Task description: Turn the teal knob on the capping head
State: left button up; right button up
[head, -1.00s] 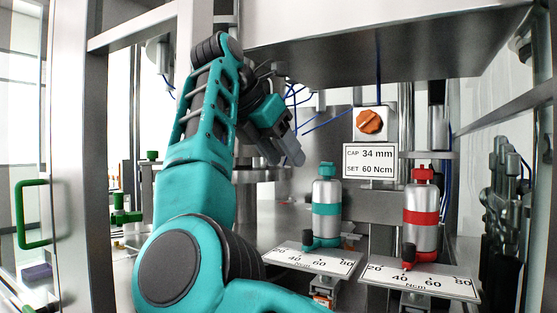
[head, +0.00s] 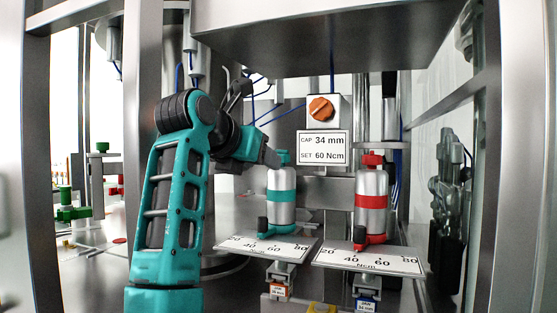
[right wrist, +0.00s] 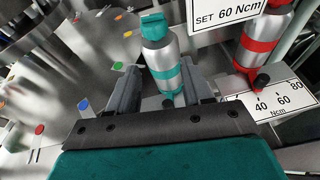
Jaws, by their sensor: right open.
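Two silver capping heads stand side by side. The left one (head: 281,200) has a teal band, a teal top piece (head: 280,158) and a teal base with a black knob-like part over a scale plate (head: 232,258). The other head (head: 371,190) has the same parts in red. My right gripper (head: 268,157) is beside the upper left of the teal head. In the right wrist view, its open fingers (right wrist: 160,85) point towards the teal head (right wrist: 165,60), which shows between and beyond them. I cannot tell any contact. My left gripper is not in view.
A sign (head: 323,148) reads CAP 34 mm, SET 60 Ncm, below an orange dial (head: 321,108). The red head's scale plate (head: 330,256) lies close to the right. Metal posts and a low overhead housing (head: 320,40) frame the space.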

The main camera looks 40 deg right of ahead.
aim_at(281, 156)
jog(key=w+d+t+h, duration=0.1)
jog(key=d, duration=0.2)
jog(key=w+d+n+t, duration=0.1)
jog(key=d, duration=0.1)
jog(key=w+d+n+t+h, duration=0.1)
jog(key=d, duration=0.2)
jog(key=shift+w+d+h+p, duration=0.15)
jog(key=shift+d+h+p, duration=0.15)
jog(key=shift+p, duration=0.05)
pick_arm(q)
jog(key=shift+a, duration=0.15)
pick_arm(e)
jog(key=shift+w+d, duration=0.25)
jog(key=shift+d, duration=0.1)
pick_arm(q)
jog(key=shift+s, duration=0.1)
pick_arm(e)
jog(key=c, duration=0.7)
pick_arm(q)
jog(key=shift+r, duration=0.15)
pick_arm(e)
jog(key=shift+n+t+y, duration=0.6)
jog(key=shift+n+t, duration=0.1)
jog(key=shift+t, duration=0.4)
